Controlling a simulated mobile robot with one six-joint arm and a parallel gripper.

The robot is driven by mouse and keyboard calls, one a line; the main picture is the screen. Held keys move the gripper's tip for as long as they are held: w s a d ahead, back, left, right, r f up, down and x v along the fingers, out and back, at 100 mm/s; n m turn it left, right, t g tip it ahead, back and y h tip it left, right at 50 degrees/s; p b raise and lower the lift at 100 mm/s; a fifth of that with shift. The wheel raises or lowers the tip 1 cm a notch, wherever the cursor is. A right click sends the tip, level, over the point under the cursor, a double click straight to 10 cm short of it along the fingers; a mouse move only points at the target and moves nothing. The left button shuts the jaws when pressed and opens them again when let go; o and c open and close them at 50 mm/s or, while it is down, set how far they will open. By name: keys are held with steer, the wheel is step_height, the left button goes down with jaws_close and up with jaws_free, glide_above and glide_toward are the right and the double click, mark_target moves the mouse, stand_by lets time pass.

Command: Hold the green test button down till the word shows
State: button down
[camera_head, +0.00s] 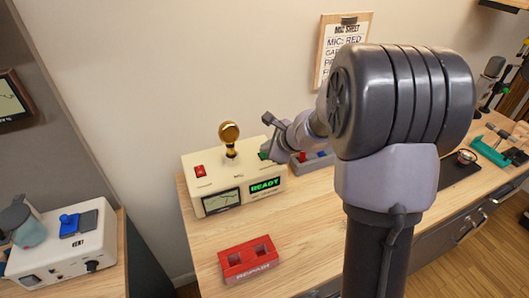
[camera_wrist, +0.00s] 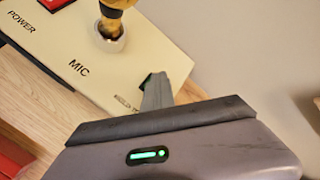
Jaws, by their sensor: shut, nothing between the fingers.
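A cream tester box (camera_head: 215,178) marked MIC stands on the wooden bench, and it fills the upper left of the wrist view (camera_wrist: 85,45). Its green test button (camera_head: 263,155) is at the right of the top, partly hidden by my gripper; only a dark green edge (camera_wrist: 146,80) shows in the wrist view. My gripper (camera_head: 268,149) is shut and empty, with its fingertips at the button (camera_wrist: 155,82). They appear to touch it, but how far it is pressed cannot be told. The display (camera_head: 266,186) on the box front shows READY in lit green letters.
A gold-topped microphone (camera_head: 229,133) stands upright on the box, left of my gripper. A red power switch (camera_head: 200,170) and a dial meter (camera_head: 222,200) are farther left. A red REPAIR tray (camera_head: 248,262) lies in front. A white VENT unit (camera_head: 62,250) stands at left.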

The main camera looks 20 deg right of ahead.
stand_by(0.5)
steer(key=shift+r+p, duration=0.75)
steer(key=shift+r, duration=0.2)
step_height(320, 180, up, 5)
steer(key=p, duration=0.4)
steer(key=shift+a, duration=0.1)
